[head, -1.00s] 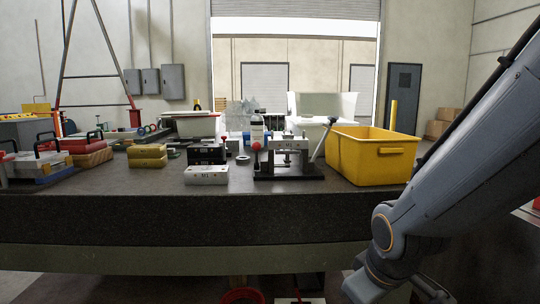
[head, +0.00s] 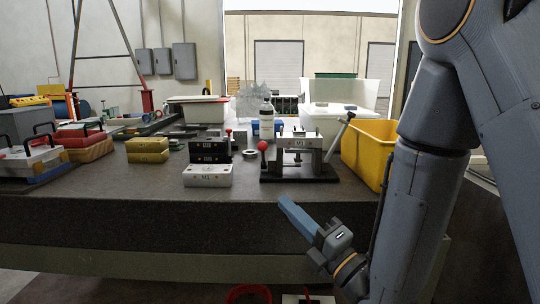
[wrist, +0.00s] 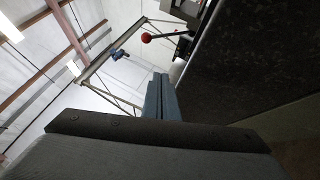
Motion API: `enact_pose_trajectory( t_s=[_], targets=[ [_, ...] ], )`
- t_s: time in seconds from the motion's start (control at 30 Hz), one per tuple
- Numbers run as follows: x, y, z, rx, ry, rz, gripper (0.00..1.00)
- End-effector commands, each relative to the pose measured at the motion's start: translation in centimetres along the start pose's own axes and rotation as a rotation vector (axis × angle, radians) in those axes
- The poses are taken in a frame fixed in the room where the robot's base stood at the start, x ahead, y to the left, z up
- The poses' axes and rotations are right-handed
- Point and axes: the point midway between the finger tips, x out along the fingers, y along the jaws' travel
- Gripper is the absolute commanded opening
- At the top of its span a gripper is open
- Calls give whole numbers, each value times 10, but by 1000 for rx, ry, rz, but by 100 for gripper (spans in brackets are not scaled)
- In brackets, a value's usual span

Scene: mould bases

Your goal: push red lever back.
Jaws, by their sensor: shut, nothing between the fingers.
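The red lever shows as a red ball knob (head: 262,146) on a thin dark stem, at the left end of a black clamp fixture (head: 320,173) on the dark table. The knob also shows in the wrist view (wrist: 146,38), near the top. A light block (head: 294,142) marked M1 sits in the fixture. My gripper (head: 284,202) has its blue fingers shut and empty. It is in front of the table's front edge, below and apart from the knob. The fingers show in the middle of the wrist view (wrist: 159,78), pointing up the picture.
A yellow bin (head: 367,155) stands right of the fixture, with a grey rod handle (head: 338,136) leaning towards it. Black (head: 209,151) and light (head: 207,176) blocks stand left of the fixture. A bottle (head: 266,120) stands behind. The front strip of the table is clear.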

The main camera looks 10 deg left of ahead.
Motion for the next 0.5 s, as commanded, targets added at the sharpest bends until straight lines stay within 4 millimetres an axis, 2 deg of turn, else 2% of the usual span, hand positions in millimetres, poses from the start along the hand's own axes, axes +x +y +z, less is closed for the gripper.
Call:
enact_pose_trajectory(
  t_s=[0.2,0.5],
  targets=[
    [-7,19,-5,-58,-3,105,0],
    [-7,20,-5,-62,-5,112,0]
  ],
)
